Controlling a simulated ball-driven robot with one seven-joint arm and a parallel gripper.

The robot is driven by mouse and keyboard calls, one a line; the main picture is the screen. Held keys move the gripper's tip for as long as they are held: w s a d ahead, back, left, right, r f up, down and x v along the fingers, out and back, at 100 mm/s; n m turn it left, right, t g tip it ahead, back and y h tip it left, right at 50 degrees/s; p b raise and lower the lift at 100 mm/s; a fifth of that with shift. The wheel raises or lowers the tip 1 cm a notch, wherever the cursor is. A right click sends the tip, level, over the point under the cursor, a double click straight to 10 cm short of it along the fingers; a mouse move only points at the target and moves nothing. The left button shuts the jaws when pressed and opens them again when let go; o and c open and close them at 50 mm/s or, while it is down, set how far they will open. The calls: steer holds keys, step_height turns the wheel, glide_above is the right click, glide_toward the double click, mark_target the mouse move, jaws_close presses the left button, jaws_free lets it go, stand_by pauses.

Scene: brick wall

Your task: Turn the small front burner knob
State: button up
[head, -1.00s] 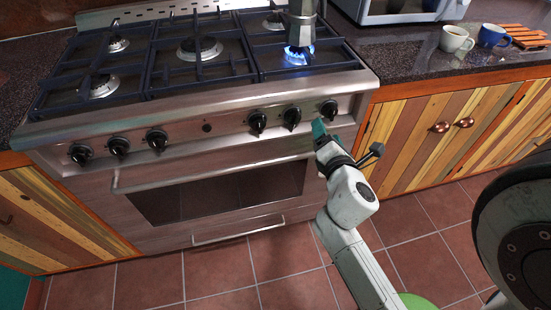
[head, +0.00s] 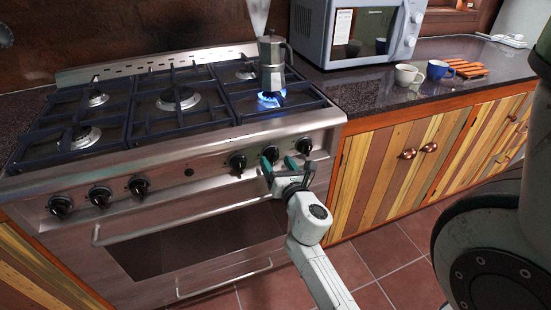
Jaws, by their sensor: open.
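The stove's front panel (head: 215,166) carries black knobs in a left group and a right group. The right group has a left knob (head: 237,162), a middle knob (head: 271,153) and a right knob (head: 303,146). Which one is the small front burner knob is not marked. My gripper (head: 278,162) is open, its teal-tipped fingers apart, just in front of and below the middle knob. I cannot tell whether a finger touches it. The front right burner (head: 268,99) has a blue flame under a metal moka pot (head: 271,65).
The oven door handle (head: 180,218) runs below the panel, close to my gripper. A microwave (head: 372,32), a white cup (head: 407,75), a blue cup (head: 439,69) and an orange rack (head: 467,68) sit on the right counter. Wooden cabinets (head: 385,165) stand right of the stove.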

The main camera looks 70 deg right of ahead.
steer(key=shift+x, duration=0.85)
steer(key=c, duration=1)
